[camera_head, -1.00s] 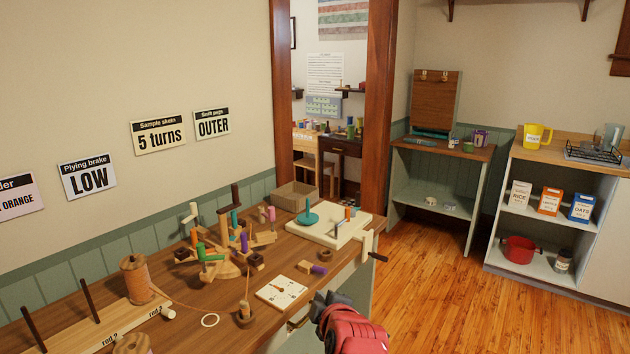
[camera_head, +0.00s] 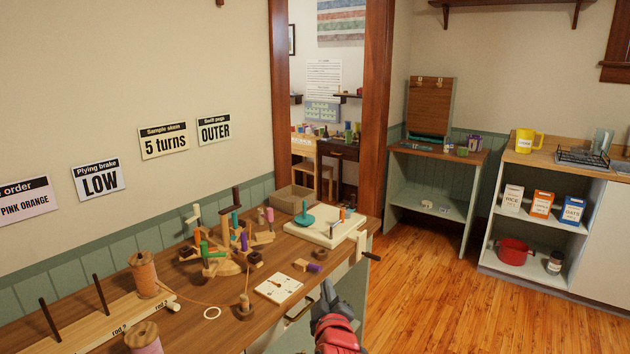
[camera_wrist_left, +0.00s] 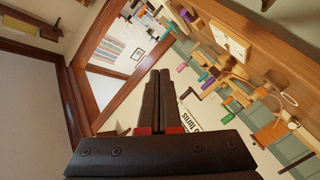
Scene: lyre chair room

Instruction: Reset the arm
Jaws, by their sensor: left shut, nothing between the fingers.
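My left gripper (camera_head: 328,292) is at the bottom of the head view, in front of the workbench's front edge, with its red wrist below it. Its dark fingers point up and away. In the left wrist view the two fingers (camera_wrist_left: 160,85) lie side by side, shut, with nothing between them. It looks clear of the things on the bench, though its exact height is hard to tell. My right gripper shows in neither view.
The wooden workbench (camera_head: 228,328) holds a peg swift (camera_head: 222,262), thread spools (camera_head: 143,273), a white board (camera_head: 325,233) with a teal disc, a white card (camera_head: 278,289) and a cardboard box (camera_head: 290,198). A crank handle (camera_head: 371,256) sticks out at its right end. Open floor (camera_head: 440,300) lies to the right.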

